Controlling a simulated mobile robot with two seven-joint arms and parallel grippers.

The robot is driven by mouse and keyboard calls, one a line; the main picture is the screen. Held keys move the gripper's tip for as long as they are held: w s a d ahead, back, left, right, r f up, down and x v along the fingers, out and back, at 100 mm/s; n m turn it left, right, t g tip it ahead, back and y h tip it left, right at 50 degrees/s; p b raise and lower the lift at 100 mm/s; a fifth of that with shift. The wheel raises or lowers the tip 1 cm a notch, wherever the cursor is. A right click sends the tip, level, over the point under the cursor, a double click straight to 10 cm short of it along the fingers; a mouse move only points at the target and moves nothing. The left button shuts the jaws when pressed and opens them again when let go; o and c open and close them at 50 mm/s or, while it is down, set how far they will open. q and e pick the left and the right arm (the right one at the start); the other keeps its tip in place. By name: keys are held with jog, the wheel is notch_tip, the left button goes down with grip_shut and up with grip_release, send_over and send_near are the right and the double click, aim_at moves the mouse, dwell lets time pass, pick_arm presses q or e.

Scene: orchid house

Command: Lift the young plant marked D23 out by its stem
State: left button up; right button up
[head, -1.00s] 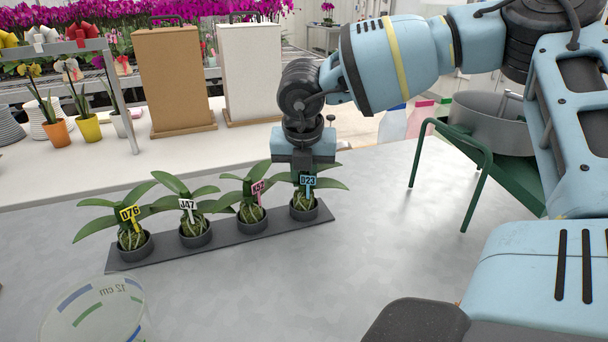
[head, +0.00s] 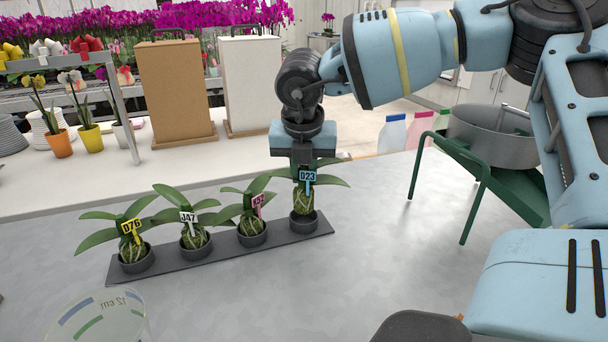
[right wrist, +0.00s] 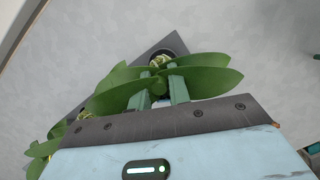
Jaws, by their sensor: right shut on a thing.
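The young plant marked D23 (head: 303,199) has a blue tag (head: 307,176) and stands upright at the right end of the row. My right gripper (head: 303,172) is shut on its stem, just under the leaves. Its pale root ball shows above the rim of its dark pot (head: 304,222); I cannot tell whether the root tips are clear of the pot. In the right wrist view the gripper's two fingers (right wrist: 159,92) lie among the plant's broad leaves (right wrist: 207,79), which hide the stem. My left gripper is not in view.
Plants D76 (head: 134,246), J47 (head: 194,236) and a pink-tagged one (head: 251,222) stand in pots on the same dark strip (head: 208,257). A clear measuring cup (head: 97,322) is at front left. A steel pan (head: 492,138) on a green stand is at right. The bench between is clear.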

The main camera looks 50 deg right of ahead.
jog(key=shift+r, duration=0.2)
jog(key=shift+r+p, duration=0.8)
jog(key=shift+r, duration=1.6)
